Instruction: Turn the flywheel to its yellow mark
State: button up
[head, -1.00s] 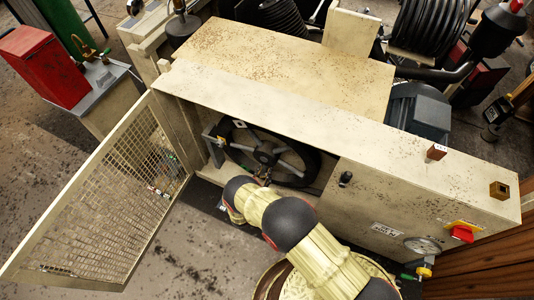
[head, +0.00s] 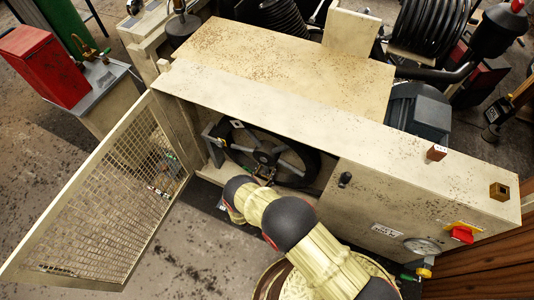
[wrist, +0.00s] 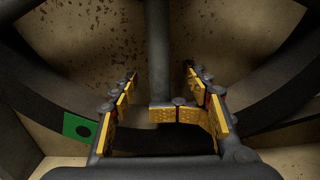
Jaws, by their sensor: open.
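The dark flywheel (head: 300,160) sits upright in the open bay of the cream compressor housing, with pale spokes around its hub. A small pale mark (head: 237,124) shows at its upper left rim; its colour is too small to tell. My gripper (head: 262,181) reaches into the bay at the wheel's lower front, partly hidden by my arm. In the wrist view my gripper (wrist: 160,90) is open, its yellow-padded fingers apart on either side of a dark spoke (wrist: 158,45). I cannot tell whether they touch it. The curved rim (wrist: 262,95) passes behind the fingers.
A mesh door (head: 110,200) stands open at the left of the bay. A green tag with a dark hole (wrist: 80,128) shows near the left finger.

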jog(key=shift+s+d+f, duration=0.3)
jog(key=shift+f, duration=0.2)
jog(key=shift+v, duration=0.95)
jog(key=shift+s+a+r, duration=0.15)
jog(key=shift+s+a, duration=0.3)
jog(key=shift+s, duration=0.1)
jog(key=shift+v, duration=2.2)
jog(key=shift+a+r, duration=0.15)
jog(key=shift+a, duration=0.05)
